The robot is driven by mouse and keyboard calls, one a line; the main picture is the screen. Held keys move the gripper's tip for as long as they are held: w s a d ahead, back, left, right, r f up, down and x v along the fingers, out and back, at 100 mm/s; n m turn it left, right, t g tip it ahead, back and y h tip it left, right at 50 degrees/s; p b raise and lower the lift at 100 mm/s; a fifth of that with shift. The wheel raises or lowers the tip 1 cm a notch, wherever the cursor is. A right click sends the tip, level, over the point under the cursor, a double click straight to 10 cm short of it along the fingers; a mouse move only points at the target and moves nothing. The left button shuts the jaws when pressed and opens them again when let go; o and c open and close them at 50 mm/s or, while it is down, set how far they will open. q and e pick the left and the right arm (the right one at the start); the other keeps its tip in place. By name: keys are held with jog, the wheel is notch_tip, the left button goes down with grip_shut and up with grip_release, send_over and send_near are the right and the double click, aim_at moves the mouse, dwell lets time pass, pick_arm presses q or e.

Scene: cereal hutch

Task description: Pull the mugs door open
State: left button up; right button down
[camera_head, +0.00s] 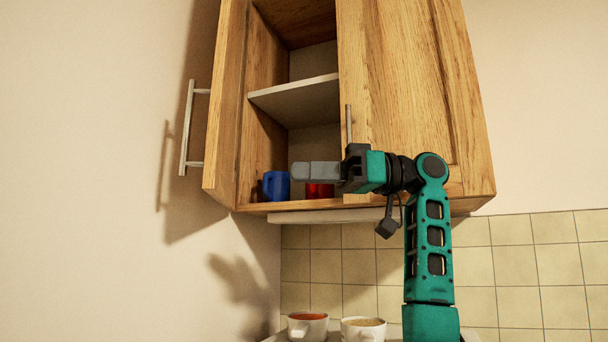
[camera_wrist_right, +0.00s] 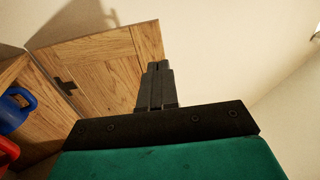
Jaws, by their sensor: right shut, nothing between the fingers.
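The mugs door (camera_head: 222,115) is the left door of the wooden wall cabinet. It stands swung open, with its metal handle (camera_head: 185,130) on the outer left face. A blue mug (camera_head: 276,186) and a red mug (camera_head: 318,190) stand on the cabinet's bottom shelf, the red one partly behind my gripper. My right gripper (camera_head: 298,172) is shut and empty in front of the opening, pointing left, apart from the handle. In the right wrist view, its fingers (camera_wrist_right: 158,68) show together before the door's inner face (camera_wrist_right: 105,75). My left gripper is not in view.
The cabinet's right door (camera_head: 395,90) is closed, with a vertical handle (camera_head: 349,125). A middle shelf (camera_head: 298,100) crosses the cabinet inside. Two white cups (camera_head: 308,330) (camera_head: 362,331) with contents stand below. A plain wall lies close to the left.

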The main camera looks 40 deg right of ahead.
aim_at(216, 170)
jog(key=x, duration=1.1)
jog(key=shift+w, duration=0.1)
